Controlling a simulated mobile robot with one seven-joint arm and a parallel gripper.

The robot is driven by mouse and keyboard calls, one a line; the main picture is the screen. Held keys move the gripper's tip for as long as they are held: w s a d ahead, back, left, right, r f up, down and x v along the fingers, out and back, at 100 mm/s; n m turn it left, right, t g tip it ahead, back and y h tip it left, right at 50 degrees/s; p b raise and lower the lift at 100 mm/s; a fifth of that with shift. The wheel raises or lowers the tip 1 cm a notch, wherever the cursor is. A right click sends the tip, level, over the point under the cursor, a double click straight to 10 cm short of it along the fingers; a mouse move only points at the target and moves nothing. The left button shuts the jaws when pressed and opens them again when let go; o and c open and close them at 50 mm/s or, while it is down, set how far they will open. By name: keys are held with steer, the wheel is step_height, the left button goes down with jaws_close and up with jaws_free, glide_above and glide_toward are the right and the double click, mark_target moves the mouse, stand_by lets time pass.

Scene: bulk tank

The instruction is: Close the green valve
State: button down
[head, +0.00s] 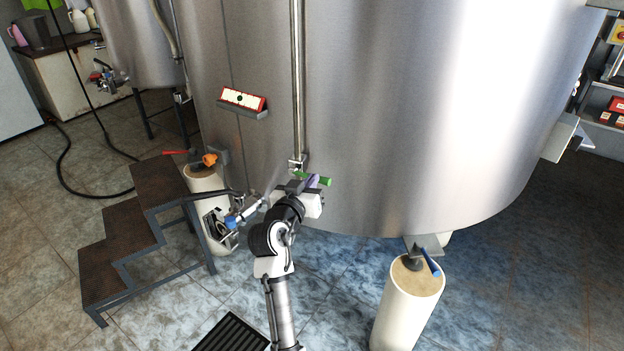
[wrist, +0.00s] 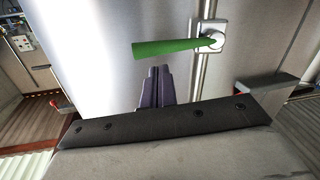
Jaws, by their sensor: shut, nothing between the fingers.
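The green valve handle (head: 324,181) is low on the front of the big steel tank, at the foot of a vertical pipe. In the wrist view the green handle (wrist: 165,47) points left, roughly level, from a pale fitting (wrist: 210,36) on the pipe. My gripper (head: 312,181) is at the handle in the head view and hides part of it. In the wrist view my gripper (wrist: 157,72) is shut and empty. Its purple fingertips are just below the handle's middle in that picture. Whether they touch it I cannot tell.
Metal steps (head: 147,226) stand on the left. A pedestal with a blue-handled valve (head: 430,262) stands at right front. Orange (head: 210,160) and red (head: 175,152) handles are left of my arm. A faint whitish spray (head: 273,177) shows beside my gripper.

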steer(key=shift+w+d+f, duration=0.15)
steer(key=shift+w+f, duration=0.15)
steer(key=shift+f, duration=0.1)
steer(key=shift+w+d+f+m+b, duration=0.15)
steer(key=shift+f+m+b, duration=0.45)
steer(key=shift+b, duration=0.65)
steer(key=shift+d, duration=0.1)
